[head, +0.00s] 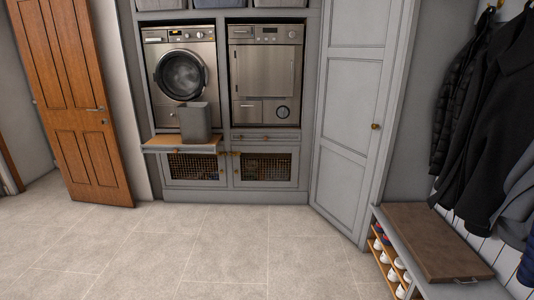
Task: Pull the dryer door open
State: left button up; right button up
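Two steel machines stand side by side in a grey cabinet at the back. The right one, which looks like the dryer (267,74), has a squarish flat door (264,72) that appears shut, with controls above it and a round dial at its lower right. The left machine (180,74) has a round dark glass door, also shut. Neither of my grippers shows in the head view.
A pulled-out shelf (165,147) below the left machine bears a grey bin (195,122). A tall grey cabinet door (349,110) stands right of the dryer. A bench (440,243) with shoes and hanging coats (490,110) fill the right. A wooden door (68,100) stands left. Tiled floor (215,240) is clear.

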aim_at(263, 71)
jog(key=z, duration=0.25)
jog(key=i, duration=2.3)
jog(key=z, duration=0.25)
jog(key=i, duration=1.85)
jog(key=z, duration=0.1)
